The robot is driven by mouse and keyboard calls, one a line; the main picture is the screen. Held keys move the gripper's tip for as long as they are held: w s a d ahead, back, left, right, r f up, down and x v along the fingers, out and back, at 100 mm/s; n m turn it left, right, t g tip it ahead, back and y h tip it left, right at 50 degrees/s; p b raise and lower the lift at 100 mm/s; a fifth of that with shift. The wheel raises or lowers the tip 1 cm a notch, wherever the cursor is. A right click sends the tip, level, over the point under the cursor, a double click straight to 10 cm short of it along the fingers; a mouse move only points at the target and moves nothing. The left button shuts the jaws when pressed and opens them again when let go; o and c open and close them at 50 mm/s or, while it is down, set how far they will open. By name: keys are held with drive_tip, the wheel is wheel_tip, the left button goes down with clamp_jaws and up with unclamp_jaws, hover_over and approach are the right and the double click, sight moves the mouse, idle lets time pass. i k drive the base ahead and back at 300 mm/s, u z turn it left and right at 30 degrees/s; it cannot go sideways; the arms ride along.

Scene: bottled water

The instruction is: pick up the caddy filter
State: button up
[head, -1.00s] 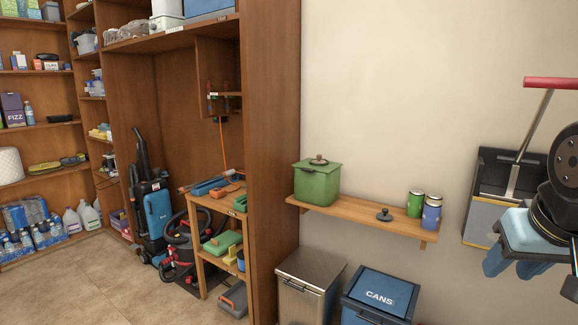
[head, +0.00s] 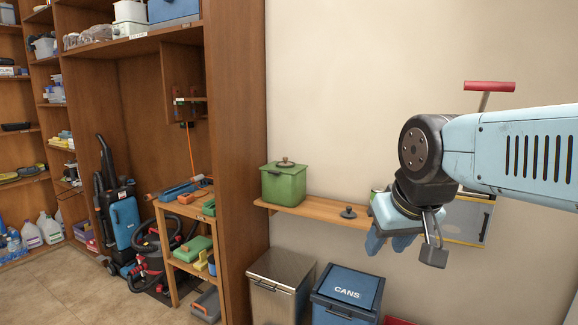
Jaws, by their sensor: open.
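A green lidded caddy (head: 283,184) stands on the left part of a wooden wall shelf. A small dark round piece with a knob (head: 348,212) sits on the same shelf to its right; it may be the caddy filter, but I cannot tell for sure. Another round knob-like piece (head: 285,163) tops the caddy's lid. My gripper (head: 388,244) is open, its blue fingers pointing down, to the right of the small dark piece in the picture. I see nothing between the fingers. My gripper hides most of the cans at the shelf's right end.
The wooden wall shelf (head: 318,210) has free room between the caddy and the dark piece. Below stand a metal bin (head: 280,285) and a blue CANS bin (head: 347,296). A tall wooden cabinet side (head: 235,150) rises left. A red-handled tool (head: 489,86) is behind my arm.

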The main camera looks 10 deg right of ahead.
sight(285, 159)
drive_tip(key=u, duration=0.4)
drive_tip(key=i, duration=1.05)
drive_tip(key=z, duration=0.5)
drive_tip(key=i, duration=0.5)
drive_tip(key=u, duration=0.1)
